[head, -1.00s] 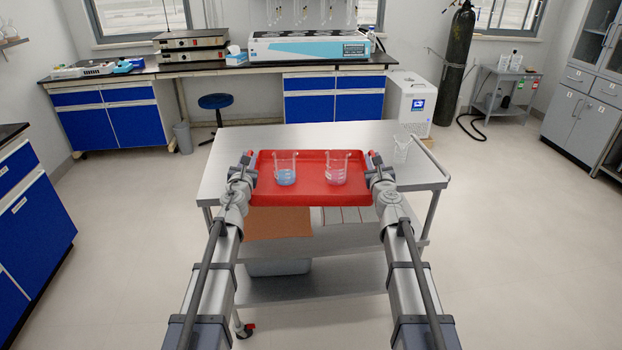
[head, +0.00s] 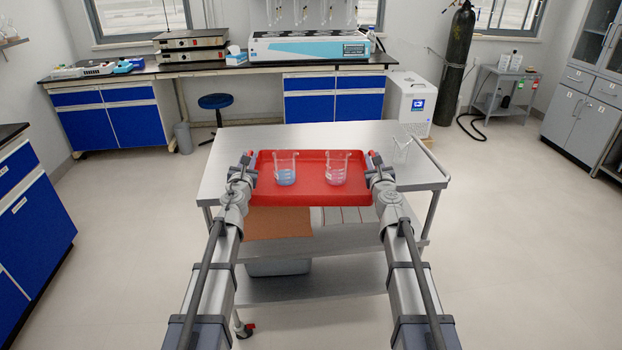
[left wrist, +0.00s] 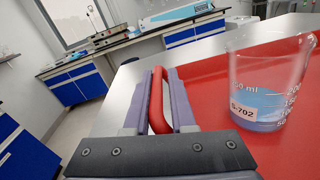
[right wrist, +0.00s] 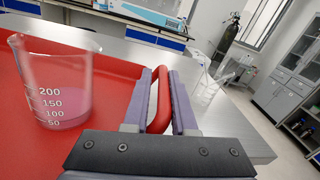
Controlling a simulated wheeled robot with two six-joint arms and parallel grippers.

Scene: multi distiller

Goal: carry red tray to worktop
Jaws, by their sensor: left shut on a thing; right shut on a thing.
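The red tray (head: 310,191) is level between my two grippers, over the near part of the metal cart's top. I cannot tell if it touches the cart. A beaker with blue liquid (head: 286,175) stands on its left part; a beaker with pink liquid (head: 336,175) stands on its right part. My left gripper (head: 247,167) is shut on the tray's left handle, a red loop (left wrist: 158,105) between its fingers. My right gripper (head: 374,167) is shut on the right handle (right wrist: 160,105). The worktop (head: 220,70) is a dark counter along the back wall.
The metal cart (head: 225,150) stands between me and the back counter, with an empty glass beaker (head: 401,150) at its right. A blue stool (head: 216,102) and bin (head: 183,138) are behind it. Blue cabinets (head: 38,225) stand at left. Floor at right (head: 520,230) is clear.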

